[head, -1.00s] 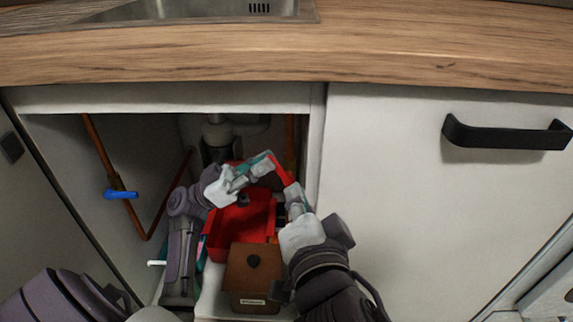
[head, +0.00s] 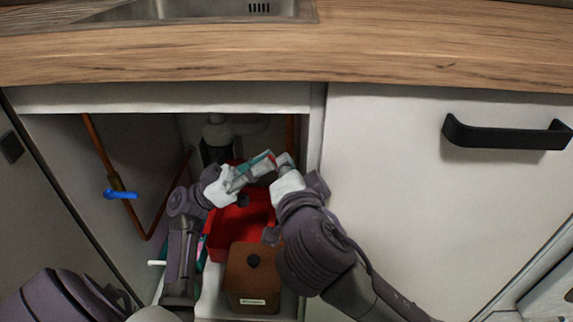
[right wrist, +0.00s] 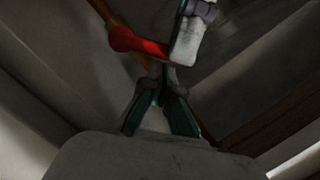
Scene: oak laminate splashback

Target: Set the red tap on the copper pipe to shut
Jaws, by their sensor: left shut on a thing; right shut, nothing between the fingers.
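The red tap's lever (right wrist: 140,45) shows in the right wrist view, its right end at the fingers of my left gripper; in the head view only a bit of red (head: 273,160) shows between the hands. The copper pipe (head: 290,132) runs down the cabinet's right side, its lower part hidden by my right arm. My left gripper (head: 266,160) is shut on the tap's lever. My right gripper (head: 281,162) is shut and empty close beside it; its teal fingers (right wrist: 160,100) lie below the lever in the right wrist view. The lever's angle to the pipe is unclear.
A blue tap (head: 121,194) sits on another copper pipe (head: 100,150) at the left. A grey drain trap (head: 217,135) hangs at the back. A red container (head: 228,222) and a brown box (head: 252,280) crowd the floor below. The right cabinet door (head: 440,220) is closed.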

